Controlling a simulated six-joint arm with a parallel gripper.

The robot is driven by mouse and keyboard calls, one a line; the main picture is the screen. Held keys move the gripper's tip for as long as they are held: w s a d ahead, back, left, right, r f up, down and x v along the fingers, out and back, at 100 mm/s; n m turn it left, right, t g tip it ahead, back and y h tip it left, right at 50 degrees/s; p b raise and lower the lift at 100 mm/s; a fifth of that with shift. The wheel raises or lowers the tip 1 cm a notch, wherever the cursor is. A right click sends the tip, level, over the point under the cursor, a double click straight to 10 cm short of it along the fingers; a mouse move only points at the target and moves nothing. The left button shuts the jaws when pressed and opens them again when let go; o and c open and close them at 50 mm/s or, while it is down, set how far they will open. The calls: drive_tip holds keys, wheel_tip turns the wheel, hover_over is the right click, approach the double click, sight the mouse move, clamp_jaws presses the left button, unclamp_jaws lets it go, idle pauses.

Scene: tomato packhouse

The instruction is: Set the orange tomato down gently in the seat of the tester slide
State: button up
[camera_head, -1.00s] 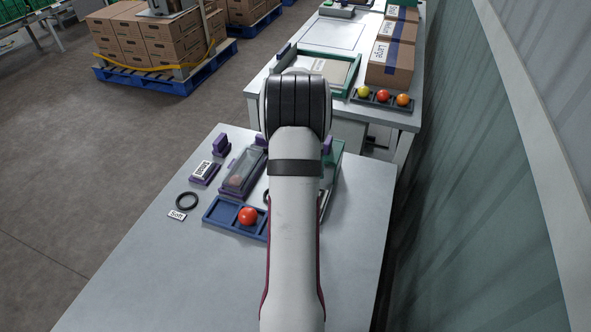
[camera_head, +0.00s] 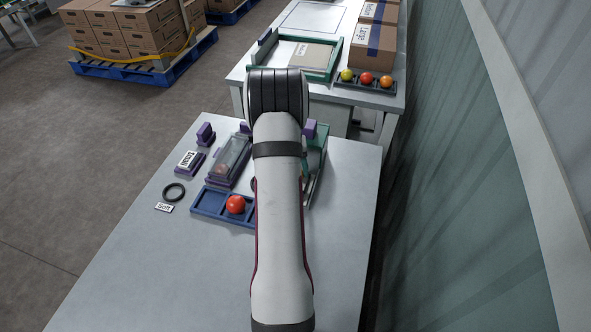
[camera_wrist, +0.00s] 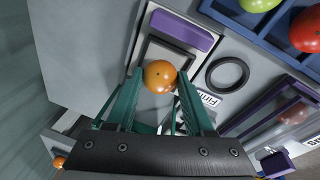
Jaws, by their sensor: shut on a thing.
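In the wrist view, the green fingers of my gripper (camera_wrist: 161,84) are shut on the orange tomato (camera_wrist: 160,76), one on each side of it. A purple bar (camera_wrist: 183,30) and a dark frame (camera_wrist: 147,52) lie just beyond it, over a pale surface. I cannot tell for sure whether these belong to the tester slide, or whether the tomato touches anything below. In the head view my arm hides the gripper, the held tomato and that spot. A purple piece (camera_head: 309,130) shows right of my arm.
A blue tray (camera_head: 209,202) holds a red tomato (camera_head: 236,204); a green one (camera_wrist: 259,4) shows beside it in the wrist view. A purple clear-topped box (camera_head: 230,160) contains a red tomato. A black ring (camera_wrist: 227,75) lies near. The table's front is bare.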

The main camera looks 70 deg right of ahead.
drive_tip(key=o, duration=1)
drive_tip(key=c, duration=0.3)
drive_tip(key=shift+c, duration=0.2)
drive_tip(key=shift+r, duration=3)
